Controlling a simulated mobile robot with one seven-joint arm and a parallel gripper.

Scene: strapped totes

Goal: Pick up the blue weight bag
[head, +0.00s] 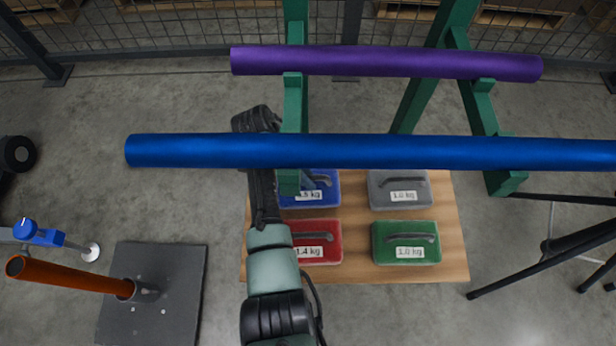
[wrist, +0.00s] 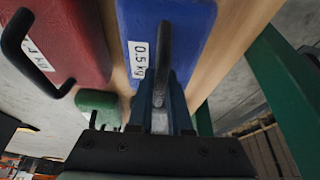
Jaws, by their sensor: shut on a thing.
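The blue weight bag (head: 325,197) is in the back left place on a wooden board, partly hidden by my arm and a green post in the head view. In the wrist view the blue bag (wrist: 190,35) fills the top middle, with a white 0.5 kg label and a dark grey handle (wrist: 165,45) standing up from it. My gripper (wrist: 160,105) is shut on this handle, one finger on each side. In the head view my gripper is mostly hidden behind the rack. I cannot tell whether the bag is clear of the board.
A red bag (head: 328,248), a green bag (head: 428,252) and a grey bag (head: 378,196) share the wooden board (head: 456,235). A blue roll (head: 400,152) and a purple roll (head: 400,62) lie across green rack arms above. Black tripod legs stand at right.

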